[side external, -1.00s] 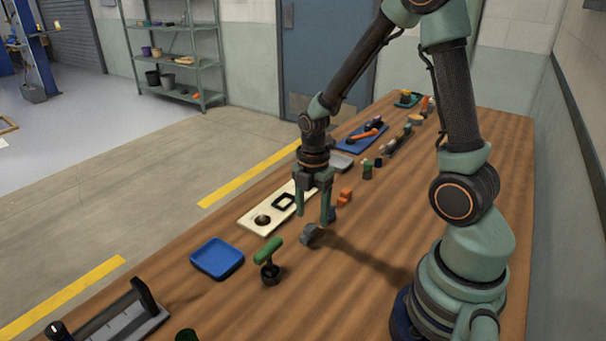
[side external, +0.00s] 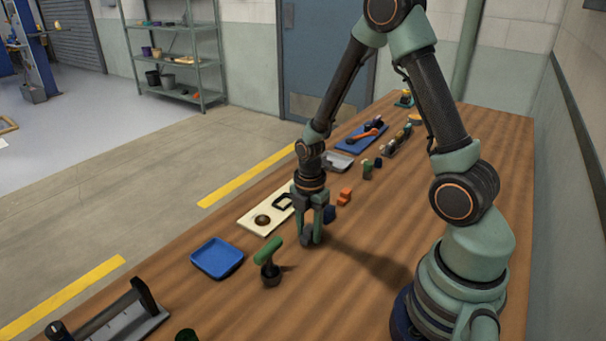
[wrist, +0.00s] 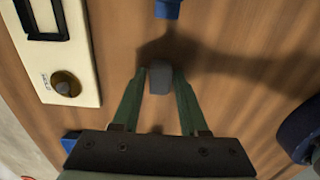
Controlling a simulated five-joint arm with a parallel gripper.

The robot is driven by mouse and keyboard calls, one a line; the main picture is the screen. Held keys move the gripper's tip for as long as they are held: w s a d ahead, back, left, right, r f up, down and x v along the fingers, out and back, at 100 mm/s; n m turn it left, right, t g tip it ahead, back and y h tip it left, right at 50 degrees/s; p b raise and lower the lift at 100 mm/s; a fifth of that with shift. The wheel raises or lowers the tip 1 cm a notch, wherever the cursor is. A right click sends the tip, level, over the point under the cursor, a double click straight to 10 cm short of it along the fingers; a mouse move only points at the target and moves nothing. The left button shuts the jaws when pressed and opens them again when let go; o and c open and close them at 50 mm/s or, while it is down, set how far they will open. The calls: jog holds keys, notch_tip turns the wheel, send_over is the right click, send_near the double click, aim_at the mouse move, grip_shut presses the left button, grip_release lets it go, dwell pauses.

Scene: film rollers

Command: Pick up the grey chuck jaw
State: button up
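The grey chuck jaw (side external: 306,237) is a small dark grey block on the wooden table. It also shows in the wrist view (wrist: 159,78), between the tips of my two green fingers. My gripper (side external: 312,236) points down over it, with the fingertips low around the jaw. In the wrist view my gripper (wrist: 160,76) has its fingers apart, one on each side of the jaw, with a narrow gap visible at the right finger. In the side view the fingers partly hide the jaw.
A cream board (side external: 262,219) with a round hole and a black frame lies left of my gripper. A blue block (side external: 330,214) and an orange piece (side external: 344,196) sit close behind. A green-handled tool (side external: 268,260) and a blue tray (side external: 217,258) stand in front.

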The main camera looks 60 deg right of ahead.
grip_shut()
jog(key=shift+r, duration=0.1)
